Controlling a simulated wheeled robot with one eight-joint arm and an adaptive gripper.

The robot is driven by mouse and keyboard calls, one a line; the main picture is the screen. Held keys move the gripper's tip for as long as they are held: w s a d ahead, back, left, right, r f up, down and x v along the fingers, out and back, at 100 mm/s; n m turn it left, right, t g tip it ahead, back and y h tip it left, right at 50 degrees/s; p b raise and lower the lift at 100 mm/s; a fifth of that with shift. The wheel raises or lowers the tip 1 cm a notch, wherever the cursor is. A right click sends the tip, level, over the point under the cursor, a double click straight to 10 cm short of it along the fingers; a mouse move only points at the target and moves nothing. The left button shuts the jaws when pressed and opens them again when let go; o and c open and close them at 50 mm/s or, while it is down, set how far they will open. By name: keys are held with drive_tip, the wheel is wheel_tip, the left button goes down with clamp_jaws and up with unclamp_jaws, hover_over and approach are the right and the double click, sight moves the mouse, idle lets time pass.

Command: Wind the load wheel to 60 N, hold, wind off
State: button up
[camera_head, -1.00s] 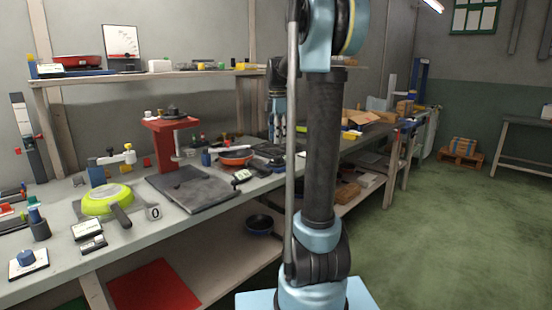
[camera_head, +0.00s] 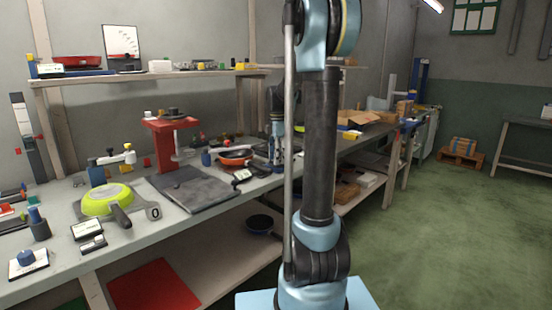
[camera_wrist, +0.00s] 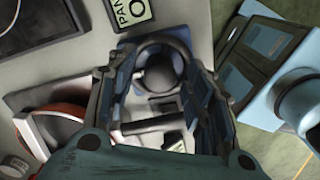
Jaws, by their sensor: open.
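My gripper (camera_head: 277,164) is low over the bench, just left of my arm column in the head view. In the wrist view my gripper (camera_wrist: 157,82) is open, its two fingers apart on either side of a dark round wheel-like part (camera_wrist: 153,48) with a rounded knob in its middle. That part stands on a blue base plate (camera_wrist: 124,44). I cannot tell whether the fingers touch it. A small readout (camera_head: 242,175) sits on the bench to the left of my gripper; its figures are too small to read. No force value is legible.
An orange-red pan (camera_head: 235,155) lies close left of my gripper. A red press (camera_head: 168,140), a dark plate (camera_head: 195,190) and a lime pan (camera_head: 105,200) stand further left. Open floor lies to the right.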

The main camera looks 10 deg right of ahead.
drive_tip(key=c, duration=1.1)
drive_tip(key=shift+a, duration=0.2)
drive_tip(key=shift+d, duration=0.15)
